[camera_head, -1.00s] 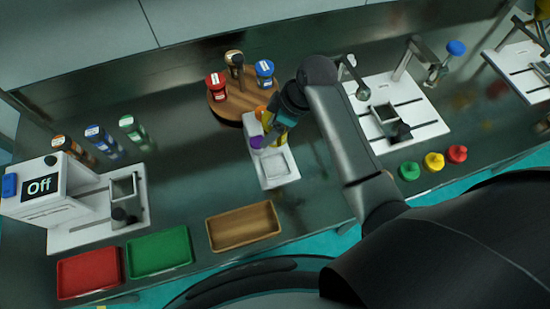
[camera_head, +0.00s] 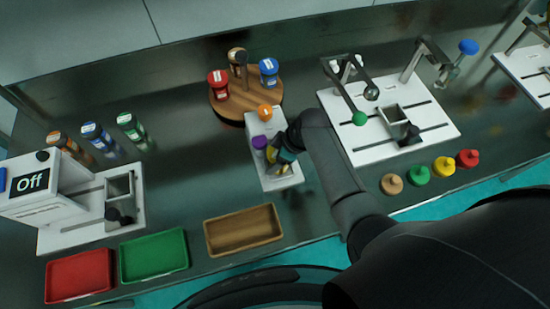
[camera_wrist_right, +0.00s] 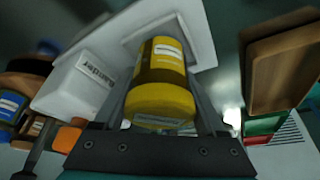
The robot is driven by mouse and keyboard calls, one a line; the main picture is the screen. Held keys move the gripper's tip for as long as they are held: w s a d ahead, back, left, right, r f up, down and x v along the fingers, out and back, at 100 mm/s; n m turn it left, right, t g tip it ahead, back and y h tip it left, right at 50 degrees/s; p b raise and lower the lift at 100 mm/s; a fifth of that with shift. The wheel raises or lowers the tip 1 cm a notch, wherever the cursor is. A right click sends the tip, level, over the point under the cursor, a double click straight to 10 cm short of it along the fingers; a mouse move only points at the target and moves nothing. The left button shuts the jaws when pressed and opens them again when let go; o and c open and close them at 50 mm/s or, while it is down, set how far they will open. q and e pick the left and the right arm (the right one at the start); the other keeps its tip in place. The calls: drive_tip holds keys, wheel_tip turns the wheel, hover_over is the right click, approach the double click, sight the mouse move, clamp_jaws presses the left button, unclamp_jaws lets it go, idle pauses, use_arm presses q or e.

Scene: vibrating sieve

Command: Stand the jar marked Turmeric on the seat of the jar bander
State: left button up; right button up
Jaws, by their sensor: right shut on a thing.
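My right gripper (camera_head: 285,158) is shut on a yellow jar (camera_head: 271,155), over the near part of the white jar bander (camera_head: 256,124). In the right wrist view the yellow jar (camera_wrist_right: 163,75) sits between the two fingers (camera_wrist_right: 165,100), with pale labels I cannot read. Behind it is the bander's raised square white seat (camera_wrist_right: 202,42). I cannot tell whether the jar touches the seat. The bander carries an orange knob (camera_head: 265,112) and a purple one (camera_head: 260,142). My arm and gripper hide part of the seat in the head view. My left gripper is not in view.
A round wooden stand (camera_head: 240,104) with a red jar (camera_head: 219,83) and a blue jar (camera_head: 268,71) is behind the bander. A wooden tray (camera_head: 243,230) lies in front. A white-based machine (camera_head: 360,130) stands to the right, with several coloured knobs (camera_head: 443,165) nearby.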

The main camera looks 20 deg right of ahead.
drive_tip(key=o, duration=1.4)
drive_tip(key=shift+f, duration=0.1)
drive_tip(key=shift+r, duration=0.35)
drive_tip(key=p+v, duration=0.3)
drive_tip(key=v, duration=0.8)
drive_tip(key=shift+d+r+p, duration=0.15)
drive_tip(key=shift+r+p, duration=0.1)
drive_tip(key=shift+p, duration=0.05)
drive_tip(key=shift+s, duration=0.1)
